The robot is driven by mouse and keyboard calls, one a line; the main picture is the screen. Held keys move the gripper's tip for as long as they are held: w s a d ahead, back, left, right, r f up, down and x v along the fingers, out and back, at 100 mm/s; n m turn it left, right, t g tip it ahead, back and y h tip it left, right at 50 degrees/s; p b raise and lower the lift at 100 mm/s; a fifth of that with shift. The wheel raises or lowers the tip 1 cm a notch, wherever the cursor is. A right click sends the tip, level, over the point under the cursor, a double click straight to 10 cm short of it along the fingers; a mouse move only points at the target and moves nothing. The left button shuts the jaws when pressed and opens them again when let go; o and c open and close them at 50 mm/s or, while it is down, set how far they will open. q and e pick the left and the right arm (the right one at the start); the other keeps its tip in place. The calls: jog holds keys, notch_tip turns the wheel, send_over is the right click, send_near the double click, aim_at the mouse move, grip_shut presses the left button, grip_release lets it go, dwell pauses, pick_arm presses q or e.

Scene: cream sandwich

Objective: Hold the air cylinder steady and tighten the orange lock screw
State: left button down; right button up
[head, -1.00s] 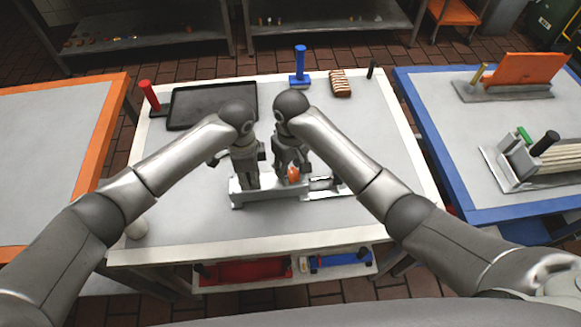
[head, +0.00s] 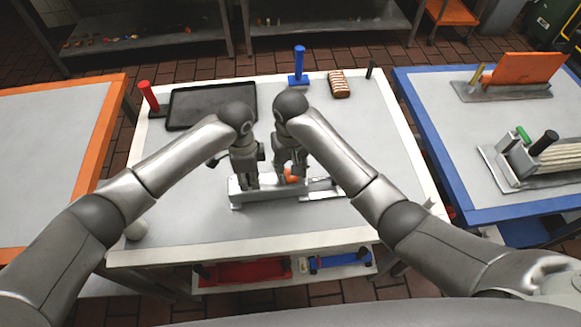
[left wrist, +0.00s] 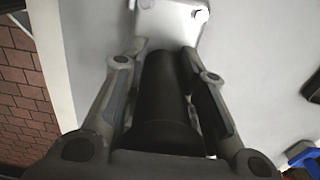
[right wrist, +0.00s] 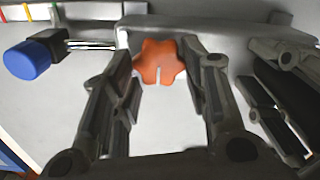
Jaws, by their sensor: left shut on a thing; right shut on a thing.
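The silver fixture base (head: 265,196) lies near the middle of the white table. My left gripper (head: 247,182) is shut on a dark, upright cylinder at its left part. In the left wrist view this black air cylinder (left wrist: 165,95) stands between the fingers. My right gripper (head: 287,172) is at the orange lock screw (head: 291,177), right of the left gripper. In the right wrist view the star-shaped orange screw (right wrist: 159,62) is between the fingertips, and this gripper is shut on it. The left gripper shows at that view's right edge. The screw's shaft is hidden.
A blue knob (right wrist: 27,60) on a metal rod shows in the right wrist view. A black tray (head: 212,106), a blue-handled tool (head: 299,66) and a striped block (head: 339,84) are at the table's back. The table front is mostly clear.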

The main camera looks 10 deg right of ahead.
jog(key=o, duration=1)
jog(key=shift+r, duration=6)
pick_arm(q)
jog(key=c, duration=1)
grip_release()
